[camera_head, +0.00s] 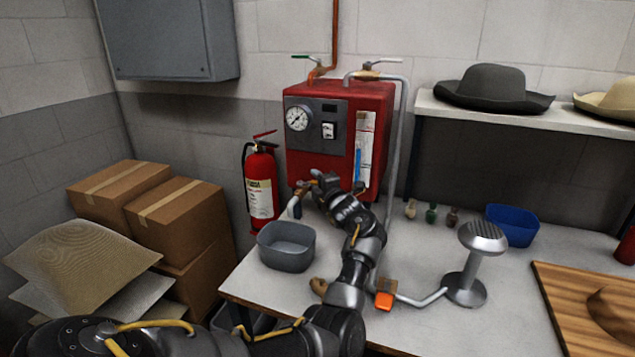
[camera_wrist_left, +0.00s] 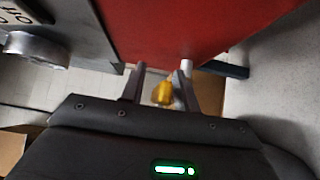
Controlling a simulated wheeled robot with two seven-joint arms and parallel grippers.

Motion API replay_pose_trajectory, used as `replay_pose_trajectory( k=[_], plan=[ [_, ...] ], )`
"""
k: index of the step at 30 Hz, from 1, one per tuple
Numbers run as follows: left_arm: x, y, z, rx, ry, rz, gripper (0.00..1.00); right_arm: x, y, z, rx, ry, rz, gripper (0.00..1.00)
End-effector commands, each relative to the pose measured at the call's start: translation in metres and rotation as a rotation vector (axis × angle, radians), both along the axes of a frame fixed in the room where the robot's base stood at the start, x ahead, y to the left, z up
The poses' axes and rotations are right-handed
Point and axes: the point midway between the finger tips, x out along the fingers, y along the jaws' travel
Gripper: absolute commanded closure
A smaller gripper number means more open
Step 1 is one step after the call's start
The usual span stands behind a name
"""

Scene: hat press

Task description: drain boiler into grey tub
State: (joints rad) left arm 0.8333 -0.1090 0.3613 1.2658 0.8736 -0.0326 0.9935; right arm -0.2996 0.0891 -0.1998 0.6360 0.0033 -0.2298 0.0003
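The red boiler (camera_head: 340,130) stands on the table against the back wall, with a dial gauge and a sight tube showing blue on its front. A drain spout (camera_head: 293,208) comes from its lower left front, above the back of the grey tub (camera_head: 285,262). The tub sits upright at the table's left edge; I see no water in it. My left gripper (camera_head: 318,180) is at the boiler's lower front, partly hidden by its own arm. In the left wrist view, a yellow valve part (camera_wrist_left: 162,93) shows between its two spread fingers, with gaps beside it. My right gripper is out of view.
A fire extinguisher (camera_head: 261,185) stands left of the boiler, and cardboard boxes (camera_head: 178,222) are at the left. Small bottles (camera_head: 431,213), a blue tub (camera_head: 511,226) and a metal steam stand (camera_head: 466,285) are to the right. The table between is mostly clear.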

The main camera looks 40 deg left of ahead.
Motion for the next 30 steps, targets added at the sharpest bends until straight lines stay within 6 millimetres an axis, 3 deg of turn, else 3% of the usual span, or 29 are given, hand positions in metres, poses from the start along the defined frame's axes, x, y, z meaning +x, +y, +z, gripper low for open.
replay_pose_trajectory(
  k=[5, 12, 30],
  plan=[
    [0.0013, -0.0019, 0.0004, 0.001, 0.0, -0.003, 0.69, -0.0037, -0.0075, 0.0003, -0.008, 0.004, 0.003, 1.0],
    [0.0003, -0.0007, 0.0005, 0.001, 0.0, -0.001, 1.0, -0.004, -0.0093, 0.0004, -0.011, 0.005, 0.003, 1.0],
    [-0.0065, 0.0012, 0.0012, 0.001, -0.002, -0.061, 1.0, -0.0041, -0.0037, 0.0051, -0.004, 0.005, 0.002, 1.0]
  ],
)
